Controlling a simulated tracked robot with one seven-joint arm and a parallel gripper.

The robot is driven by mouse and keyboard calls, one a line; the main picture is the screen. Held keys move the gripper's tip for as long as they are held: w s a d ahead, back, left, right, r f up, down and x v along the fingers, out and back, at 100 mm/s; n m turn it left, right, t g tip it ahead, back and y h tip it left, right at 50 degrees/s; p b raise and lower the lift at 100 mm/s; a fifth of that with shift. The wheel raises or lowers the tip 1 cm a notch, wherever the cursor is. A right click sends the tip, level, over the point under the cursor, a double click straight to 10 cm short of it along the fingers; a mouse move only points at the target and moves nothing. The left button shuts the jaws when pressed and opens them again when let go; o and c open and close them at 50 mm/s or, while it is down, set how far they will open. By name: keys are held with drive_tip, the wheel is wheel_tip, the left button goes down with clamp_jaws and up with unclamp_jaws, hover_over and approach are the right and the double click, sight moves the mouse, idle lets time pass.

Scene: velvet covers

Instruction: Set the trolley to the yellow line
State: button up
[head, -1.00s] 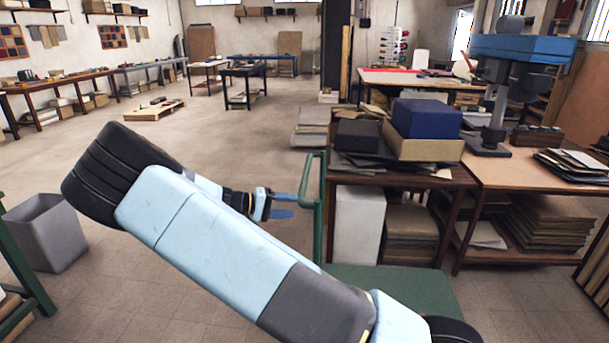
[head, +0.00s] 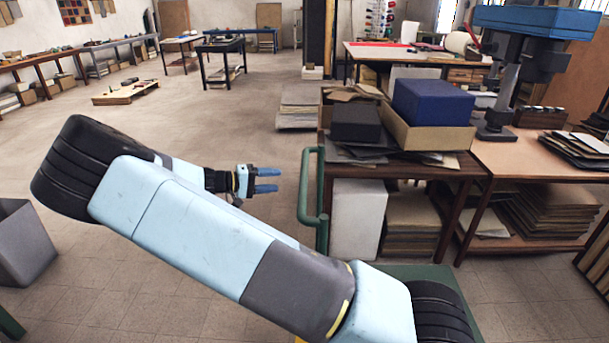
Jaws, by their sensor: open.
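The trolley shows in the head view as a green tubular handle (head: 309,190) and part of a flat green deck (head: 428,273); my arm hides much of the deck. My gripper (head: 267,180) has two blue fingers, apart and empty, pointing right. In the picture the fingertips are a short gap left of the handle; depth between them is hard to judge. No yellow line is clearly visible on the floor. A small yellow patch at the bottom edge beside my arm is too small to identify.
A brown table (head: 450,171) with a blue box (head: 433,103) and boards stands behind the trolley. A workbench (head: 540,158) is at right. A grey bin (head: 24,243) is at left. Open floor (head: 200,125) lies beyond my arm, with a low pallet (head: 125,92) farther back.

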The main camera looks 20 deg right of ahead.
drive_tip(key=w+d+f, duration=0.1)
drive_tip(key=d+f, duration=0.1)
drive_tip(key=d, duration=1.1)
drive_tip(key=shift+f, duration=0.2)
drive_tip(key=shift+a, duration=0.1)
drive_tip(key=shift+c, duration=0.2)
clamp_jaws()
